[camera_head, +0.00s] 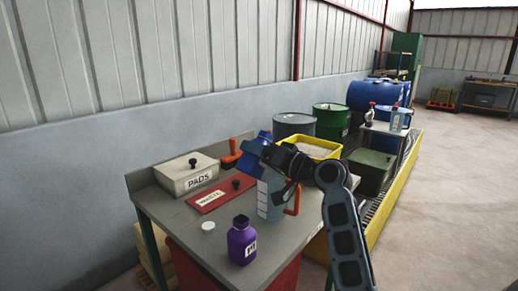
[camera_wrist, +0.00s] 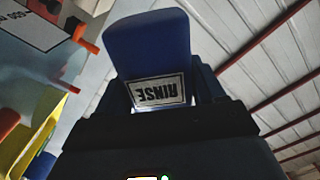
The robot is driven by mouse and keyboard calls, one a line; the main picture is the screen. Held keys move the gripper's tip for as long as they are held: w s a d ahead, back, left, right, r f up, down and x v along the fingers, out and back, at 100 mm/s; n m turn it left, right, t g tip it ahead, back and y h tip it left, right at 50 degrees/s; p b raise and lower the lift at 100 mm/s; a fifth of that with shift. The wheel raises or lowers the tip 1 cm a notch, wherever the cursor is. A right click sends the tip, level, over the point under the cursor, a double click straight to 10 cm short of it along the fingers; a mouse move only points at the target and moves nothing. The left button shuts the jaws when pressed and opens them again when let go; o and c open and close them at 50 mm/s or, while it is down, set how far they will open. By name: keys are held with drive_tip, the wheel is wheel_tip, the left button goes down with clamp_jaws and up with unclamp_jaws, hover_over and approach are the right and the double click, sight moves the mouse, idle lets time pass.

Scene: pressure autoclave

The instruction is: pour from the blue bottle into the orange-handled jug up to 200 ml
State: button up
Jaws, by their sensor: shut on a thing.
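The blue bottle (camera_head: 252,153) is in my gripper (camera_head: 273,158), which is shut on it. The bottle is tilted and held above the jug's top. In the wrist view the blue bottle (camera_wrist: 147,40) carries a white label reading RINSE, upside down. The jug (camera_head: 268,202) stands upright on the grey table, pale blue-grey with an orange handle (camera_head: 294,200) on its right. My gripper and the bottle partly hide its rim. The bottle's mouth, any stream and the liquid level in the jug cannot be made out.
On the grey table (camera_head: 179,222) are a purple bottle (camera_head: 239,243), a white cap (camera_head: 208,226), a red lid-like plate (camera_head: 215,197), a PADS box (camera_head: 185,176) and an orange tool (camera_head: 235,152). A yellow tray (camera_head: 325,143) and drums stand behind.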

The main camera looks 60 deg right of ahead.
sight(265, 168)
drive_tip(key=shift+a+f+m+p, duration=0.1)
drive_tip(key=shift+a+m+p, duration=0.05)
drive_tip(key=shift+m+p, duration=0.5)
drive_tip(key=shift+a+f+m+p, duration=0.1)
drive_tip(key=shift+m+p, duration=0.4)
drive_tip(key=shift+m, duration=0.25)
drive_tip(key=shift+w+a+f+m+p, duration=0.1)
drive_tip(key=shift+f+m+p, duration=0.2)
drive_tip(key=shift+m+p, duration=0.7)
drive_tip(key=shift+f, duration=0.1)
drive_tip(key=shift+f+m+p, duration=0.45)
drive_tip(key=shift+m+p, duration=0.05)
drive_tip(key=shift+m, duration=0.5)
drive_tip(key=shift+f+m+p, duration=0.4)
drive_tip(key=shift+m+p, duration=0.1)
drive_tip(key=shift+m, duration=0.5)
idle(0.5)
drive_tip(key=shift+d+m+p, duration=0.2)
drive_tip(key=shift+m+p, duration=0.4)
drive_tip(key=shift+p, duration=0.05)
idle(1.4)
drive_tip(key=shift+b, duration=0.35)
